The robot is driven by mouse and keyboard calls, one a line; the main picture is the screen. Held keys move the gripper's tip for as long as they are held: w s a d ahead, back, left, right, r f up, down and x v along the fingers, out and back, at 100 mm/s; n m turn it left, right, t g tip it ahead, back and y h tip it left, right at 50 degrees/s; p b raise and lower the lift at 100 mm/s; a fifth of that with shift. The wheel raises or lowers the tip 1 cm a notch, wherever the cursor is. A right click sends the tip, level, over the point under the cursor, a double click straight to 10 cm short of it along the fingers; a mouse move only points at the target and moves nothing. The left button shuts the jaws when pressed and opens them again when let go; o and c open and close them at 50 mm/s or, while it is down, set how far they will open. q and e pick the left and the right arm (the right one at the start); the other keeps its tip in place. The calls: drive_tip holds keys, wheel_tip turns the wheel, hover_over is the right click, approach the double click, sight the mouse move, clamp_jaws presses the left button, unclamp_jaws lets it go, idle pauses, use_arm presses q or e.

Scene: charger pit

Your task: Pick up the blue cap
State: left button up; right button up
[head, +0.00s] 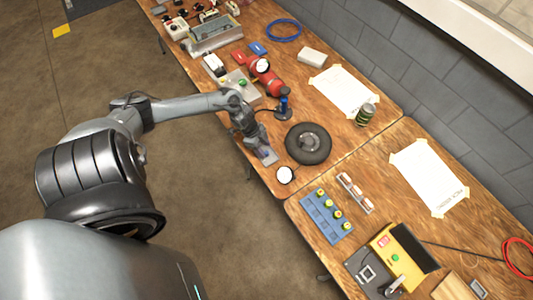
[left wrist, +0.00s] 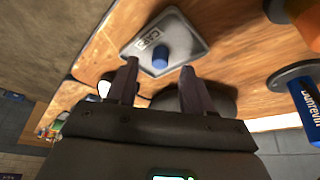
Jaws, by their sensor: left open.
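I cannot tell how far the fingertips are from the cap. In the head view my left gripper (head: 262,151) points down over the tray (head: 271,159) at the table's near edge, and I cannot make out the cap there. My right gripper is not in view.
A black tyre (head: 308,144) lies right of the tray, with a white round item (head: 285,175) in front. A blue rack (head: 327,216) sits on the nearer table.

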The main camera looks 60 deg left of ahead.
use_arm(q)
drive_tip(key=shift+x, duration=1.3)
clamp_jaws()
drive_tip(key=shift+r, duration=0.1)
drive_tip(key=shift+r, duration=0.4)
wheel_tip(320, 180, up, 4)
drive_tip(key=shift+f+p, duration=0.15)
drive_tip(key=shift+p, duration=0.25)
drive_tip(key=w+d+r, duration=0.1)
drive_tip(key=d+r, duration=0.2)
drive_tip(key=d, duration=0.2)
drive_tip(key=w+d+r+p, duration=0.1)
drive_tip(key=w+d+r, duration=0.1)
drive_tip(key=d, duration=0.4)
drive_tip(key=shift+d+r, duration=0.2)
drive_tip(key=shift+r, duration=0.5)
